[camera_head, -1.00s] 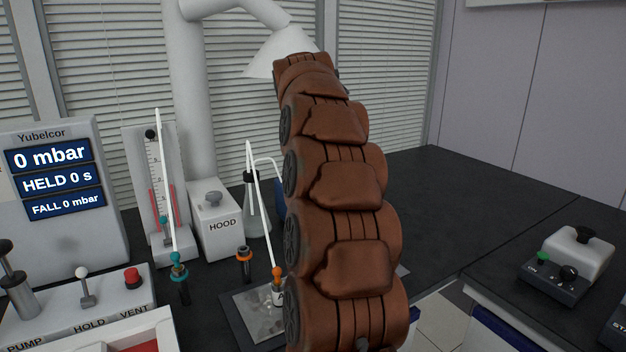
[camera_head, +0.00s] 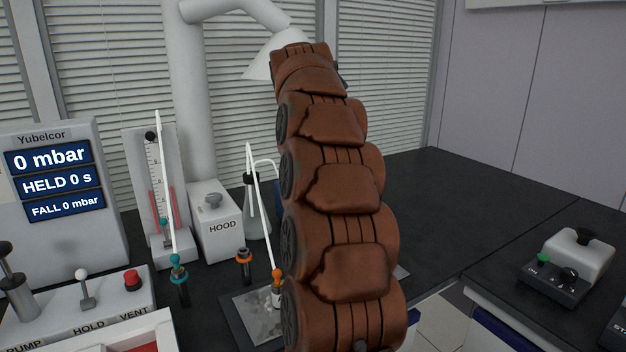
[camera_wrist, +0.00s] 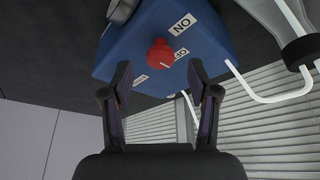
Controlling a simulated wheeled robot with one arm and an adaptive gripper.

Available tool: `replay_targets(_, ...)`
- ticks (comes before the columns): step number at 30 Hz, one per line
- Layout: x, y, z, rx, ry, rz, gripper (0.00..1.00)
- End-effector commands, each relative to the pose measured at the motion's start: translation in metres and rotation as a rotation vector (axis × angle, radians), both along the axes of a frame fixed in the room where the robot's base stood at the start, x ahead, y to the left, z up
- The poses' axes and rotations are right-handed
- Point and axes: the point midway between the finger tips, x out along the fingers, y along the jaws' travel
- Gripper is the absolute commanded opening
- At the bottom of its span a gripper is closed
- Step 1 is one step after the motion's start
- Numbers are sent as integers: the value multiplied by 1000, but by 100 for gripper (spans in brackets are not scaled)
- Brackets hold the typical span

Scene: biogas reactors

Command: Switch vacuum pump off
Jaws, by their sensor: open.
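In the wrist view, which is upside down, a blue box (camera_wrist: 126,48), which looks like the vacuum pump, stands on the dark bench. It carries a red knob (camera_wrist: 160,53) with a pale pointer mark. An ON label (camera_wrist: 181,24) and a partly readable label, likely OFF (camera_wrist: 181,54), are on its face; another label is too small to read. My gripper (camera_wrist: 160,76) is open, its two fingers pointing at the box, one on each side of the knob's line. I see no contact with the knob. In the head view my arm hides the gripper and most of the box.
A glass flask (camera_head: 256,207) with white tubing stands beside the box; the tubing (camera_wrist: 265,98) also shows in the wrist view. A HOOD switch box (camera_head: 216,222), a flow meter (camera_head: 160,190) and a display unit (camera_head: 60,190) stand left. The bench right of my arm is mostly clear.

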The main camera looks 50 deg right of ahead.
Motion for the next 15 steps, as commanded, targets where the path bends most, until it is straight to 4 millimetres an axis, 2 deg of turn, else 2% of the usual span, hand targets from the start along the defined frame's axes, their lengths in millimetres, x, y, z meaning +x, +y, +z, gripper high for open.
replay_targets(9,-6,12,37,-2,-4,-2,60)
replay_targets(15,-8,16,47,-2,-3,0,60)
